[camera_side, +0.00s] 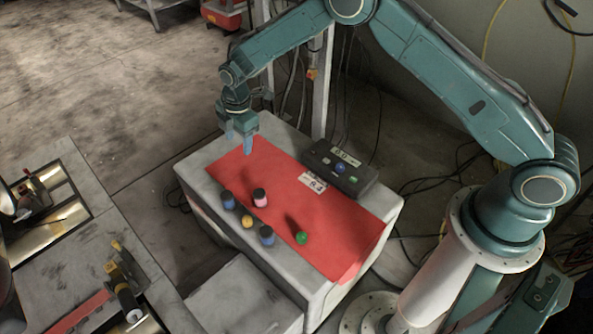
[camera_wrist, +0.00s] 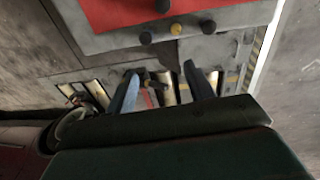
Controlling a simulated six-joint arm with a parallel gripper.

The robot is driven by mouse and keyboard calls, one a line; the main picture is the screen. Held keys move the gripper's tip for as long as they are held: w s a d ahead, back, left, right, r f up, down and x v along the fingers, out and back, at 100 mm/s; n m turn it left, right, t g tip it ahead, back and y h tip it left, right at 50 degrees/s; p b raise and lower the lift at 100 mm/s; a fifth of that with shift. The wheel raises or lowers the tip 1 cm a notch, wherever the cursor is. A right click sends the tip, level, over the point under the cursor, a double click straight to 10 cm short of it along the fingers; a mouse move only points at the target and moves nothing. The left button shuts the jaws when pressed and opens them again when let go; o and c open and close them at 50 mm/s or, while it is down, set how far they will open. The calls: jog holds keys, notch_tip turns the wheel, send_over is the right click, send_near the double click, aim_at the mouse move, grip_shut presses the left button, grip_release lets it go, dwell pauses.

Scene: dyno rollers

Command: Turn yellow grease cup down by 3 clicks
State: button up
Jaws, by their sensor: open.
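The yellow grease cup (camera_side: 247,222) sits near the front left edge of the red mat, between two dark blue-topped cups (camera_side: 228,199) (camera_side: 267,235). In the wrist view the yellow cup (camera_wrist: 176,29) is small, near the top, beyond my fingertips. My gripper (camera_side: 240,147) points down above the far left end of the workbench, apart from every cup. In the wrist view its two blue fingers (camera_wrist: 161,83) are spread with nothing held between them.
A pink-topped cup (camera_side: 260,197) and a green cup (camera_side: 302,238) stand on the red mat (camera_side: 345,225). A dark control box (camera_side: 362,181) with coloured buttons lies at the back right, with a white card (camera_side: 312,184) beside it. The mat's far left part is clear.

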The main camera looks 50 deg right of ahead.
aim_at(247, 219)
jog(key=a+f+n, duration=0.1)
jog(key=f+n, duration=0.1)
jog(key=f, duration=0.7)
jog(key=s+a+f+n+g, duration=0.1)
jog(key=a+f+n, duration=0.1)
jog(key=f, duration=0.7)
jog(key=shift+s+f, duration=0.2)
jog(key=shift+f, duration=0.1)
jog(key=shift+f, duration=0.15)
jog(key=shift+w+f, duration=0.15)
jog(key=shift+f, duration=6.5)
jog(key=c, duration=1)
